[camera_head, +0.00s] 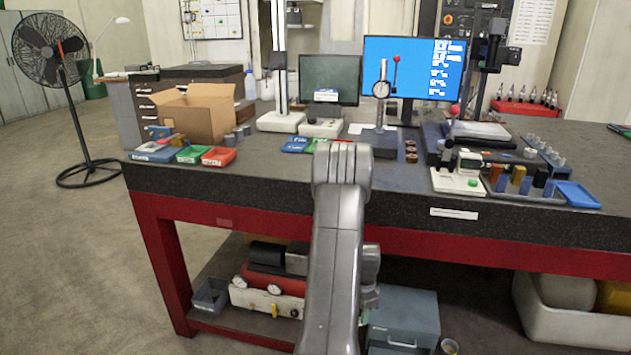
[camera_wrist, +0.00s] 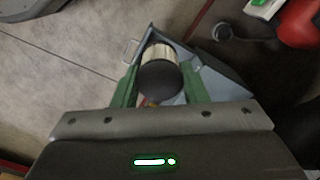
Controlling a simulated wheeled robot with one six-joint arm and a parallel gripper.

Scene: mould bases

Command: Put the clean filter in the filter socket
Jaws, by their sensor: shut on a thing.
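My gripper (camera_wrist: 160,82) shows in the wrist view with its green fingers on either side of a short cylinder, the filter (camera_wrist: 157,54). It is shut on the filter, which has a pale, shiny side and a dark round end facing the camera. A blue-grey open bin (camera_wrist: 211,78) lies behind the filter and fingers. I cannot tell whether the filter touches it. In the head view my arm hides the gripper and the filter. I cannot make out the filter socket for certain; a dark round fitting (camera_wrist: 222,32) shows beyond the bin.
A red machine with gauges (camera_head: 275,278) sits on the lower shelf, with a grey bin (camera_head: 211,295) to its left. A grey-blue box (camera_head: 405,318) stands right of my arm. The red bench frame (camera_head: 163,255) and the granite top (camera_head: 290,185) bound the space above the shelf.

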